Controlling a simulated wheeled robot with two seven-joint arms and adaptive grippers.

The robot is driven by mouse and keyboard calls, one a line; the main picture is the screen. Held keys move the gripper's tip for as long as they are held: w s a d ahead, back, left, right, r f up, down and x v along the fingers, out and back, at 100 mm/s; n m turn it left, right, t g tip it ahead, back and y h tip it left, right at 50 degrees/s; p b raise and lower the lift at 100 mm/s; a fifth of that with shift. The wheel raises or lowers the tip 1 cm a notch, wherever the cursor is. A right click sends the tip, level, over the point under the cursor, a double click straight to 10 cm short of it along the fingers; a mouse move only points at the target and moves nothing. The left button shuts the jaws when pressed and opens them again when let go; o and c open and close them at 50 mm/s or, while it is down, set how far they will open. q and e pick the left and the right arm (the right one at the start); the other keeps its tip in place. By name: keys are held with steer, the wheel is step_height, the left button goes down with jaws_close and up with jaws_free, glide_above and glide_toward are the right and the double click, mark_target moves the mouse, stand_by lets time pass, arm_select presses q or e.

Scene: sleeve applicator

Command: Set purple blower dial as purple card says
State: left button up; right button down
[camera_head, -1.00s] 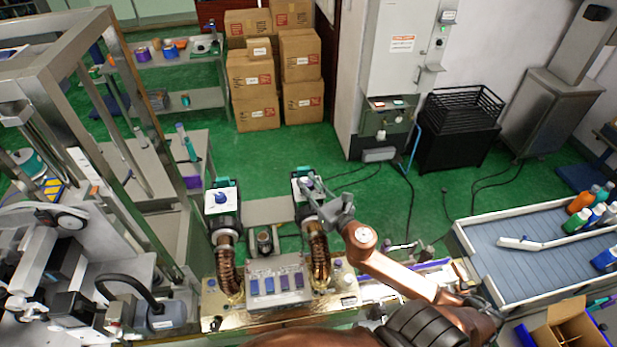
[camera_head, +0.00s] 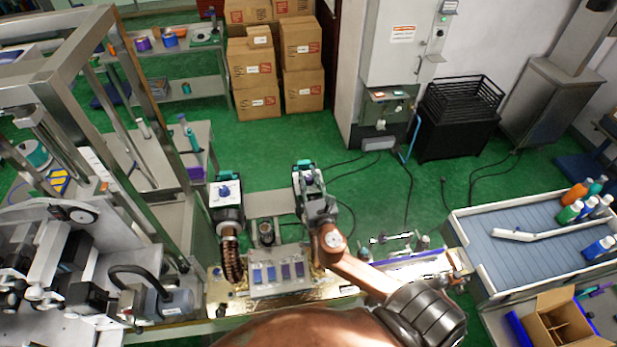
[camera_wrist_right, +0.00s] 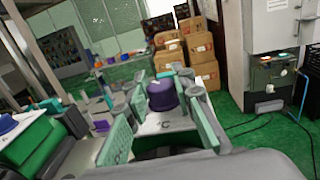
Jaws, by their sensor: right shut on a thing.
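The purple dial (camera_wrist_right: 162,94) sits on the white top plate of the right-hand blower (camera_head: 303,168). It also shows small in the head view (camera_head: 308,178). My right gripper (camera_head: 312,190) is at that blower, its two green-padded fingers on either side of the dial, shut on it. The dial's pointer and the scale marks are too small or hidden to read. Several blue and purple cards stand on a grey panel (camera_head: 262,291) in front of the blowers; the purple card (camera_head: 299,269) is at its right, its print unreadable. My left gripper is out of view.
The left-hand blower with a blue dial (camera_head: 224,191) stands beside, with a ribbed copper hose (camera_head: 232,262). A metal frame (camera_head: 130,120) rises at left. A grey-blue tray table (camera_head: 530,262) with bottles is at right. Green floor is open behind the blowers.

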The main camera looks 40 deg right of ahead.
steer(key=c, duration=1.6)
jaws_free()
steer(key=v, duration=1.2)
